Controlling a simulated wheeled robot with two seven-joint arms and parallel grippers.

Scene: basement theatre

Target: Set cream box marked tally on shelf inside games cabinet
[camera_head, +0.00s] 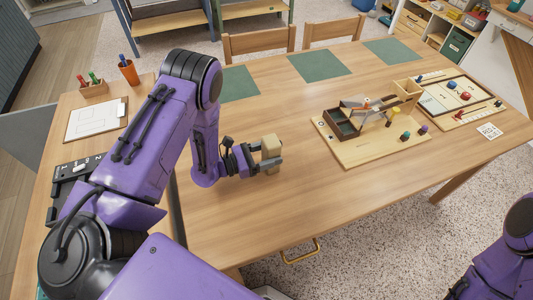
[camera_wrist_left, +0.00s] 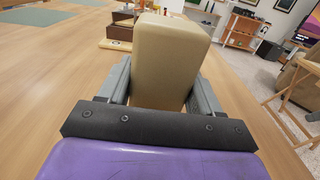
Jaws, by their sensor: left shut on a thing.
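My left gripper (camera_head: 268,158) is shut on a cream box (camera_head: 270,147) over the wooden table, left of its middle. In the left wrist view the cream box (camera_wrist_left: 168,62) stands between the two grey fingers (camera_wrist_left: 160,85), its faces plain; no tally mark can be read on the sides that show. Whether the box touches the table is hard to tell. My right gripper is out of view; only part of my right arm shows at the lower right of the head view. I cannot make out the games cabinet for certain.
A wooden board with a small tray and seesaw-like parts (camera_head: 362,148) stands right of the held box. A game board (camera_head: 452,98) lies beyond it. Green mats (camera_head: 320,65) and two chairs (camera_head: 258,42) line the far edge. An open shelf unit (camera_head: 435,30) stands at the upper right.

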